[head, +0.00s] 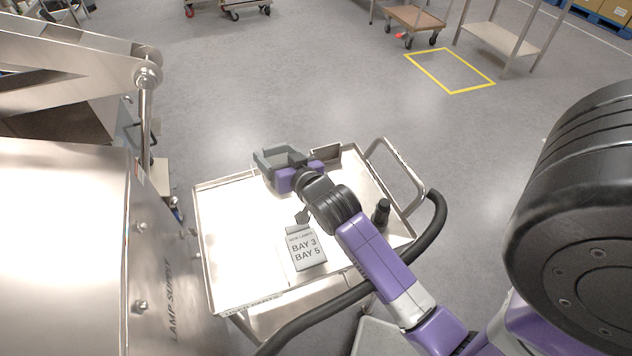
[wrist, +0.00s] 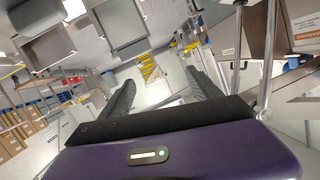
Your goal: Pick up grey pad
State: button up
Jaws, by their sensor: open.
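The pad cannot be made out in the wrist view.
The cart top (head: 228,240) is mostly bare. A dark upright cylinder (head: 381,211) stands at its right and a small metal box (head: 326,152) at its far edge. A large steel cabinet (head: 60,250) stands close on the left.

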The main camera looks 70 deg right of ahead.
jog(key=d+f+m+g+y+p, duration=0.1)
jog(key=d+f+m+g+y, duration=0.15)
jog(key=d+m+g, duration=1.1)
jog(key=s+a+f+m+y, duration=0.1)
jog(key=s+y, duration=0.1)
jog(key=s+a+f+m+t+y, duration=0.1)
jog(key=s+a+f+m+y, duration=0.2)
jog(key=s+a+f+y, duration=0.1)
jog(key=s, duration=0.1)
jog(key=shift+a+m+y, duration=0.15)
jog(key=shift+m+y, duration=0.1)
jog(key=shift+y, duration=0.1)
jog(key=shift+f+p, duration=0.8)
jog(key=shift+f, duration=3.05)
jog(key=c, duration=1.5)
jog(key=shift+o, duration=0.2)
jog(key=shift+d, duration=0.2)
